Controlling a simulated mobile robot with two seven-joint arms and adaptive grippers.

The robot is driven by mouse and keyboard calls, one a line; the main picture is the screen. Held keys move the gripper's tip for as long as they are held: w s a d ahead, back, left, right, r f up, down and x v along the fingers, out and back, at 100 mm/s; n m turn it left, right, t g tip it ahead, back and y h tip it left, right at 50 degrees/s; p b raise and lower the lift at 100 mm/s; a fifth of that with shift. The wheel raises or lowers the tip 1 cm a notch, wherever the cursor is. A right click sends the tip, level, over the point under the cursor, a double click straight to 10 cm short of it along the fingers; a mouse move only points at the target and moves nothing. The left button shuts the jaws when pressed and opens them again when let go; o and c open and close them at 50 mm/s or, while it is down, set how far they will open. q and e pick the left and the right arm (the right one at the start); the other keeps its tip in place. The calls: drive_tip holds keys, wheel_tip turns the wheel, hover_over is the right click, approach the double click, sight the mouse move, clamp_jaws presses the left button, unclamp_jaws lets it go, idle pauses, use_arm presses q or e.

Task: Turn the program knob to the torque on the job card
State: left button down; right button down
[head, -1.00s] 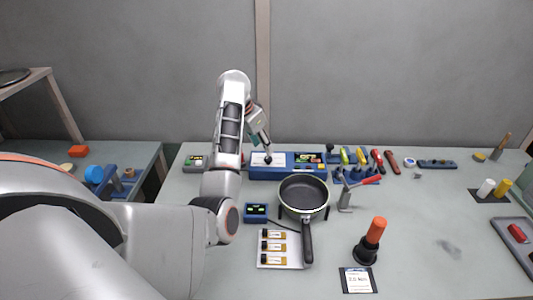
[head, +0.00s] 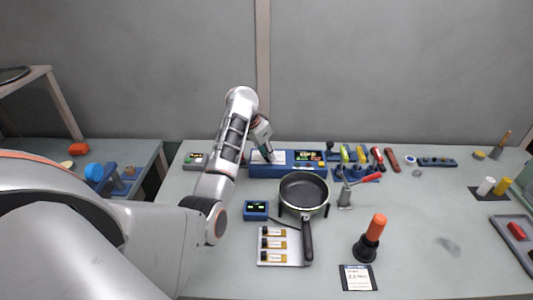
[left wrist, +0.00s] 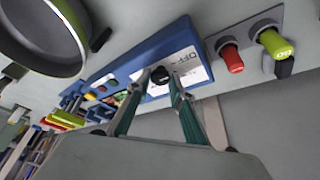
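The blue controller box (head: 287,171) stands at the back of the table, with a white dial label and a small lit display (head: 308,156). My left gripper (head: 270,158) is at the label's side of the box. In the left wrist view, its teal fingertips (left wrist: 159,74) stand either side of the black program knob (left wrist: 160,76) and appear closed on it. "OFF" shows on the label (left wrist: 185,68) beside the knob. The knob's pointer cannot be made out. The job card (head: 357,278) lies at the front; its small print seems to begin with 2. My right gripper is out of view.
A pan (head: 303,190) stands right in front of the box. A small blue display unit (head: 256,210) and a tray of vials (head: 284,246) are nearer. An orange-handled tool (head: 371,238) stands front right. Coloured tools line the back right.

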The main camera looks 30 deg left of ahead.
use_arm(q)
drive_tip(key=shift+m, duration=0.3)
drive_tip(key=m, duration=0.1)
drive_tip(key=m+h, duration=0.1)
drive_tip(key=m, duration=0.2)
drive_tip(key=shift+w+a+m+g+h, duration=0.1)
drive_tip(key=shift+a+m+g+h, duration=0.15)
drive_tip(key=shift+m+g+h, duration=0.15)
drive_tip(key=shift+w+m+g+h, duration=0.1)
drive_tip(key=shift+m+g+h, duration=0.4)
drive_tip(key=shift+m, duration=1.2)
drive_tip(key=c, duration=1.8)
unclamp_jaws()
drive_tip(key=v, duration=1.2)
